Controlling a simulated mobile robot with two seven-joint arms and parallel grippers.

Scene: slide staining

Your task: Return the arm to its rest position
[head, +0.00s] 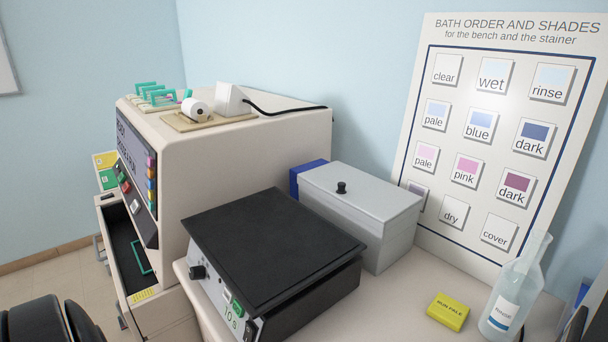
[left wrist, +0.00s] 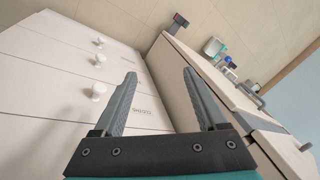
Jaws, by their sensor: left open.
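My left gripper (left wrist: 157,100) shows in the left wrist view with its two grey fingers spread apart and nothing between them. Beyond the fingers are a pale drawer front with white knobs (left wrist: 98,91) and the edge of another pale cabinet (left wrist: 190,85). A dark rounded part of my own body shows at the bottom left of the head view. I do not see either gripper's fingers in the head view.
The stainer (head: 240,150) stands at the left with its drawer (head: 140,290) pulled open. A black-topped device (head: 275,240), a grey lidded box (head: 365,205), a yellow block (head: 447,311) and a rinse bottle (head: 510,295) stand on the bench. A shade chart (head: 425,190) stands behind.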

